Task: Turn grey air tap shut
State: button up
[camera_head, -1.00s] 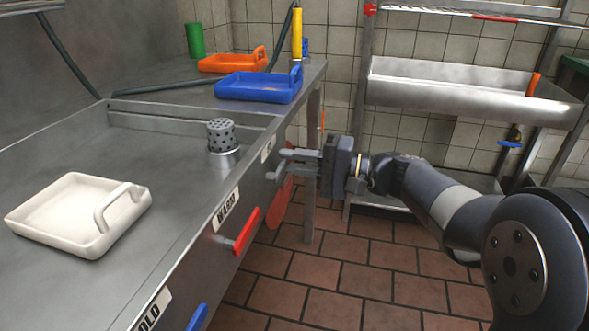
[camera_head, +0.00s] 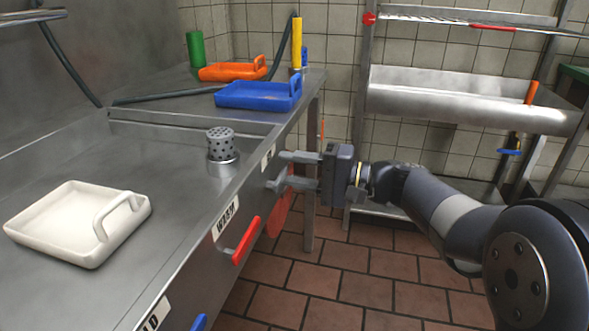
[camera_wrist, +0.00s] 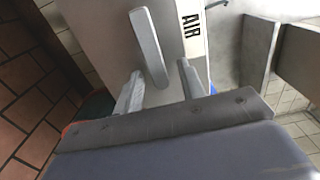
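The grey air tap is a flat lever (camera_wrist: 148,45) on the sink unit's front panel, beside the AIR label (camera_wrist: 190,22) in the wrist view. In the head view the AIR label (camera_head: 267,158) shows near the far end of the panel; the grey lever is hard to tell from my fingers there. My gripper (camera_head: 277,169) is open at the panel. In the wrist view its fingertips (camera_wrist: 160,70) stand on either side of the lever's lower end, with gaps visible. I cannot tell if either finger touches it.
A red WARM tap (camera_head: 246,241) and a blue tap (camera_head: 199,322) stick out nearer on the same panel. A white tray (camera_head: 60,222), a blue tray (camera_head: 256,95) and an orange tray (camera_head: 232,72) rest on the counter. A steel rack (camera_head: 470,95) stands at right.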

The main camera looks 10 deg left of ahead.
jog(key=d+p, duration=0.3)
jog(key=d, duration=0.7)
jog(key=shift+s+d, duration=0.35)
jog(key=shift+s, duration=0.05)
jog(key=a+b, duration=0.1)
jog(key=a, duration=0.2)
jog(key=a+b, duration=0.1)
jog(key=a, duration=0.2)
jog(key=a+b, duration=0.1)
jog(key=a, duration=0.3)
jog(key=shift+w+f, duration=0.1)
jog(key=shift+w, duration=0.25)
jog(key=shift+a, duration=0.45)
jog(key=shift+w, duration=0.1)
jog(key=shift+d, duration=0.15)
